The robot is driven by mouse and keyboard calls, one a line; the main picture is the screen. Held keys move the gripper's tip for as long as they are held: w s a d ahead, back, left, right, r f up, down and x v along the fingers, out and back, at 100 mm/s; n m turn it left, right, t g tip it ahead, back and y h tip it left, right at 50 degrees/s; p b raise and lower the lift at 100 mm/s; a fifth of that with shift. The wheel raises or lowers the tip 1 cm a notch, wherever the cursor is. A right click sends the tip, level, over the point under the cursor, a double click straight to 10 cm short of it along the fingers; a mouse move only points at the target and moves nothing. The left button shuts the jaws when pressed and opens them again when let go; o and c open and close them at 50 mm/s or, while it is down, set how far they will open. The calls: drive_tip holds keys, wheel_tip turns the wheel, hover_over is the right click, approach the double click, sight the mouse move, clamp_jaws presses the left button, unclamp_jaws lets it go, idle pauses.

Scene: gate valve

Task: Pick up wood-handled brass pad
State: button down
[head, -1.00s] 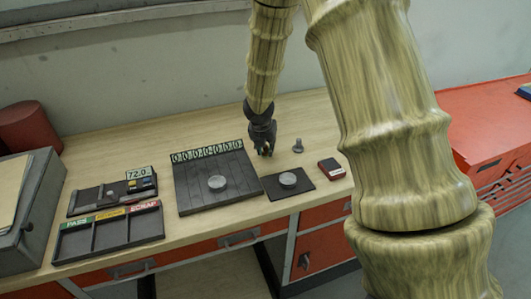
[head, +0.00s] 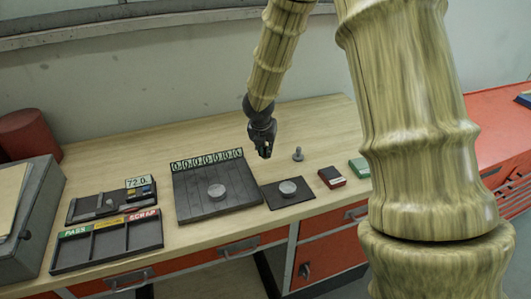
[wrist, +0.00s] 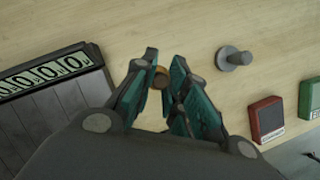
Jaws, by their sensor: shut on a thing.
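My gripper (head: 264,152) is above the pale wooden bench, right of the back corner of the numbered dark board. In the wrist view its teal-padded fingers (wrist: 163,82) are closed around a small brown, wood-coloured piece (wrist: 161,77) at their tips. This looks like the handle of the wood-handled brass pad. The brass part cannot be made out, and in the head view the held piece is too small and hidden by the fingers.
A grey peg (head: 298,154) stands right of my gripper, with a red box (head: 331,177) and a green box (head: 359,168) beyond. The numbered board (head: 190,205) and a dark mat (head: 275,200) bear grey discs. A sorting tray (head: 105,262) sits front left.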

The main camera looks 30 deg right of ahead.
drive_tip(key=s+a+b, duration=0.1)
drive_tip(key=s+a, duration=0.1)
drive_tip(key=s, duration=0.2)
drive_tip(key=s+a+r+b, duration=0.1)
drive_tip(key=s+a+b, duration=0.1)
drive_tip(key=s, duration=0.3)
drive_tip(key=s+a+b, duration=0.1)
drive_tip(key=s+a, duration=0.2)
drive_tip(key=s, duration=0.2)
drive_tip(key=shift+s+r, duration=0.1)
drive_tip(key=shift+r, duration=0.05)
drive_tip(key=c, duration=2)
unclamp_jaws()
clamp_jaws()
drive_tip(key=shift+a, duration=0.15)
